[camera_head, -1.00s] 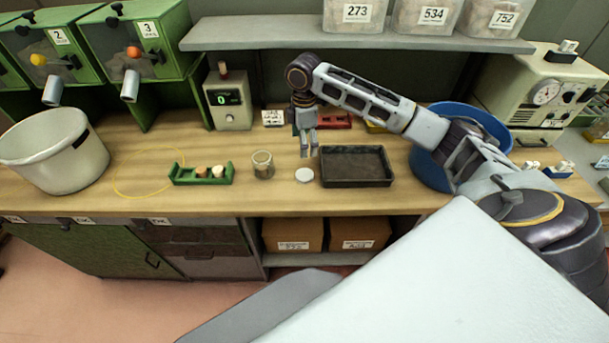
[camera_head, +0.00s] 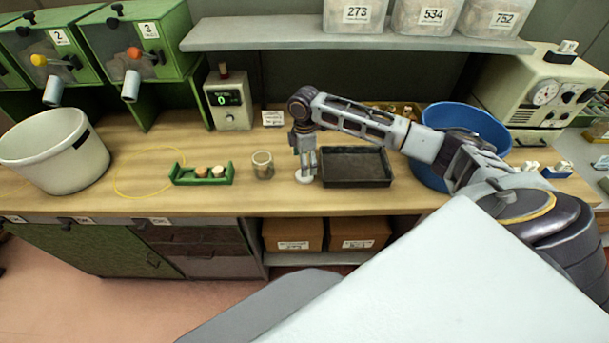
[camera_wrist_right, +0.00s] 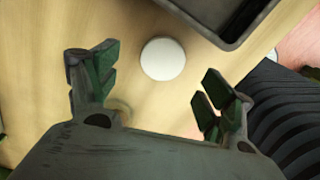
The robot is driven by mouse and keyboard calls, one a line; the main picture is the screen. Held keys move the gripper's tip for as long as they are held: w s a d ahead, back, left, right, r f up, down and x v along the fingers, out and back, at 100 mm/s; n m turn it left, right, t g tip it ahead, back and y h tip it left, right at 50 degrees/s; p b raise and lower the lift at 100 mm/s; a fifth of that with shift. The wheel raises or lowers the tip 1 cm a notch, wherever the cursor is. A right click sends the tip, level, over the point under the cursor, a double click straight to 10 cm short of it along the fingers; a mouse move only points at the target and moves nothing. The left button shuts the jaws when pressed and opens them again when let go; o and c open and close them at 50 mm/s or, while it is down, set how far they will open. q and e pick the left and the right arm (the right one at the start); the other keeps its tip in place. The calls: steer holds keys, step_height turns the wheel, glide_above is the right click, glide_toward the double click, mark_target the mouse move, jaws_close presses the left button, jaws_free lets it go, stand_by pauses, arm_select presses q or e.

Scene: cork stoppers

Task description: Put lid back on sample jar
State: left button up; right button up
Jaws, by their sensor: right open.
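The white round lid (camera_head: 304,177) lies flat on the wooden bench between the sample jar and the dark tray. The sample jar (camera_head: 262,165) is a small clear open-topped jar standing upright to the left of the lid. My right gripper (camera_head: 305,172) is low, just above the lid, pointing down. In the right wrist view my right gripper (camera_wrist_right: 150,82) is open, with the lid (camera_wrist_right: 163,59) showing between and beyond its two fingers. I cannot tell whether a finger touches it. My left gripper is not in view.
The dark tray (camera_head: 356,182) stands close on the right of the lid. A green rack (camera_head: 201,181) with cork stoppers is left of the jar. A white bucket (camera_head: 88,160), a scale (camera_head: 229,115) and a blue tub (camera_head: 432,177) stand farther off.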

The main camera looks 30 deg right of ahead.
steer(key=shift+s+d+f+p, duration=0.1)
steer(key=shift+s+f+p, duration=0.1)
steer(key=shift+f, duration=1.1)
steer(key=shift+s+d+f+p, duration=0.1)
steer(key=shift+f+p, duration=0.05)
steer(key=shift+f, duration=1.15)
steer(key=c, duration=0.7)
